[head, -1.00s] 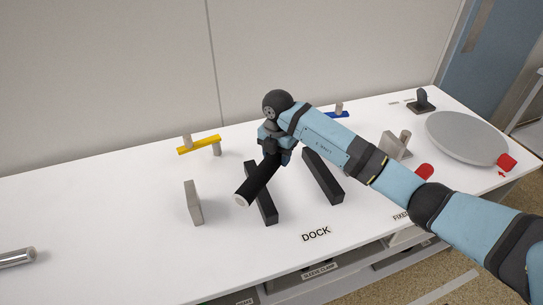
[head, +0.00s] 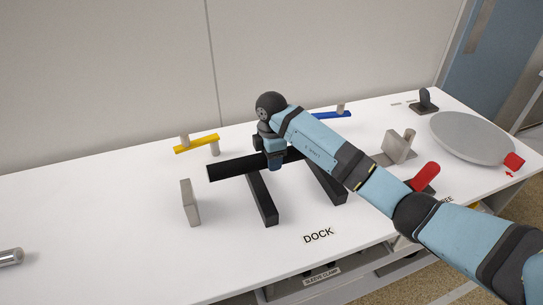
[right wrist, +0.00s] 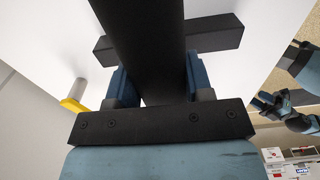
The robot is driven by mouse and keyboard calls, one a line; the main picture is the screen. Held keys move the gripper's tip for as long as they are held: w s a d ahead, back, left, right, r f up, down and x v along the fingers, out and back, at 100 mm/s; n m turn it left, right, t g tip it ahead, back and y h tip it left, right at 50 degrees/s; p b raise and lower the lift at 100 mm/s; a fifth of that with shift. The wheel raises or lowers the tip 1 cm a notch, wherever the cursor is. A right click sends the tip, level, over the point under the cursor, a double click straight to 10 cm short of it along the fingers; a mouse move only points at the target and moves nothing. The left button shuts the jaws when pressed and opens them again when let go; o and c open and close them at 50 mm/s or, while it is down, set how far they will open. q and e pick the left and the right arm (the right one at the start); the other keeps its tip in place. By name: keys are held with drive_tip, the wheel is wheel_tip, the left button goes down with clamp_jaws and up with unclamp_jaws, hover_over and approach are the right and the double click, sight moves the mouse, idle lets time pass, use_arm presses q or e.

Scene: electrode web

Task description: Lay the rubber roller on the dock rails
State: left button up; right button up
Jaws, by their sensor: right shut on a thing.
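The black rubber roller (head: 233,168) is level and lies crosswise over the two black dock rails (head: 262,200) in the head view. Its left end reaches past the left rail; its right part is hidden behind my arm. My right gripper (head: 274,160) is shut around the roller's middle from above. In the right wrist view the roller (right wrist: 140,45) runs between the blue fingers (right wrist: 155,85), with a rail (right wrist: 218,33) crossing beneath it. I cannot tell whether the roller touches the rails.
A grey upright plate (head: 190,203) stands left of the rails, a grey bracket (head: 398,147) to the right. A yellow bar (head: 197,143) and a blue bar (head: 331,115) are behind. A metal cylinder (head: 10,257) lies far left; a round grey plate (head: 470,138) is far right.

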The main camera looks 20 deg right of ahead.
wheel_tip(320, 180, down, 5)
drive_tip(key=b, duration=0.4)
drive_tip(key=shift+f, duration=0.4)
use_arm(q)
drive_tip(key=shift+w+d+f+m+b, duration=0.1)
drive_tip(key=shift+w+f+m+b, duration=0.05)
drive_tip(key=shift+f, duration=0.4)
drive_tip(key=shift+w+f+m+b, duration=0.1)
drive_tip(key=shift+f+m+b, duration=0.05)
drive_tip(key=shift+f, duration=0.4)
use_arm(e)
drive_tip(key=shift+f, duration=0.15)
use_arm(q)
drive_tip(key=shift+d, duration=0.1)
drive_tip(key=shift+f, duration=0.2)
use_arm(e)
drive_tip(key=shift+f, duration=0.55)
drive_tip(key=o, duration=1.7)
drive_tip(key=shift+o, duration=0.2)
use_arm(q)
drive_tip(key=shift+r, duration=0.15)
